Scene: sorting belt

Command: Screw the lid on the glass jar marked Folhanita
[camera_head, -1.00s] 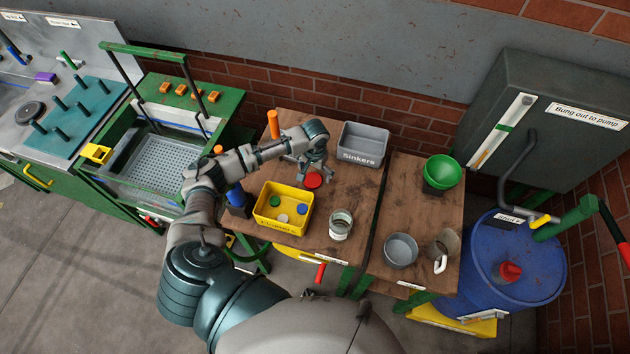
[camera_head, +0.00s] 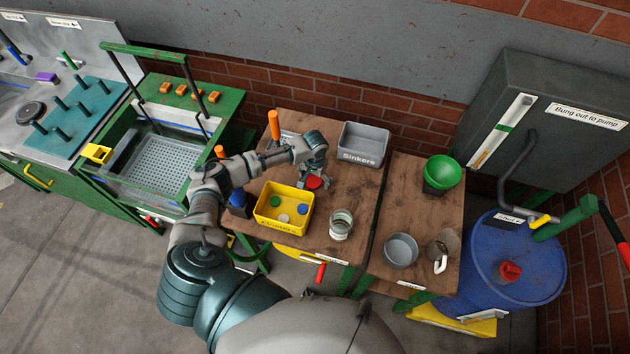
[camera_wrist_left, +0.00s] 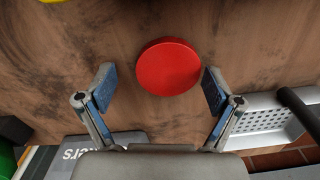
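A red round lid (camera_head: 313,182) lies on the wooden table, beyond the yellow bin. In the left wrist view the red lid (camera_wrist_left: 169,66) lies just ahead of my open fingertips, nearer the right one. My left gripper (camera_head: 314,177) is right over or beside the lid; its fingers (camera_wrist_left: 158,82) are apart with nothing between them. A glass jar (camera_head: 341,224) stands upright near the table's front edge, with no lid on it. Its label is too small to read. My right gripper is not in view.
A yellow bin (camera_head: 264,222) holds several coloured discs. A grey Sinkers bin (camera_head: 378,142) stands at the back. A grey pot (camera_head: 401,250), a metal jug (camera_head: 443,244) and a green bowl (camera_head: 443,171) are on the right-hand table. Wood between the lid and jar is clear.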

